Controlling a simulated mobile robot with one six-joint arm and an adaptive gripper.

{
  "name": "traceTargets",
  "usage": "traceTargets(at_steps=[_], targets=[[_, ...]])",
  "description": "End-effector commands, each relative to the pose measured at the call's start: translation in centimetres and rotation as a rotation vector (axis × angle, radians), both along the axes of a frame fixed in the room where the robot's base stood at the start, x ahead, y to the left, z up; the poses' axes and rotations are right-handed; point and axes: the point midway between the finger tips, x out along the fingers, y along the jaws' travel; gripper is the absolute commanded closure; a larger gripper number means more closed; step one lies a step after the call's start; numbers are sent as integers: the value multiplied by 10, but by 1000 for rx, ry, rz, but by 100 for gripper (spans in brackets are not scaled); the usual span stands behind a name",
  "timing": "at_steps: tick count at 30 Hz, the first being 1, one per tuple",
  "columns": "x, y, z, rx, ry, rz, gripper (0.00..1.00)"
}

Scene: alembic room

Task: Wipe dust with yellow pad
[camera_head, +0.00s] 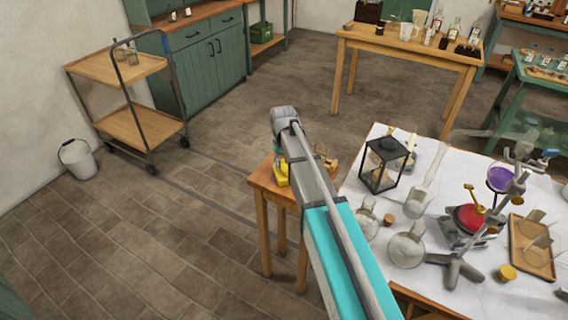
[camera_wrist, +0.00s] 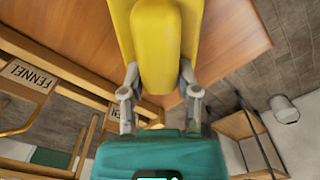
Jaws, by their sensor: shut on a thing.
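The yellow pad (camera_wrist: 152,50) fills the upper middle of the wrist view, with a raised grip along its back. My gripper (camera_wrist: 158,76) is shut on this grip, one finger on each side. The pad is over the small wooden table (camera_wrist: 232,50); I cannot tell whether it touches the top. In the head view, part of the yellow pad (camera_head: 281,172) shows left of my arm, above the small wooden table (camera_head: 262,184). My arm hides most of my gripper there. I cannot make out any dust in either view.
A wooden rack with a FENNEL label (camera_wrist: 30,73) stands close on the left in the wrist view. The white-topped table (camera_head: 345,205), right of my arm, holds a black lantern (camera_head: 384,163) and fragile glassware. Floor is clear left, towards the cart (camera_head: 128,128) and bucket (camera_head: 78,160).

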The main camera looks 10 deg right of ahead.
Motion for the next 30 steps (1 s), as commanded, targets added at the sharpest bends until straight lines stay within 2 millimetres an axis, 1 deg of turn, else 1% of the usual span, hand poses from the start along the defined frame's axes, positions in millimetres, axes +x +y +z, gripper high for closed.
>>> traceTargets(at_steps=[1,7,22,30], targets=[[4,4,0,2,-1,1,100],[10,12,1,1,-1,1,100],[11,14,1,0,0,0,100],[19,25,1,0,1,0,100]])
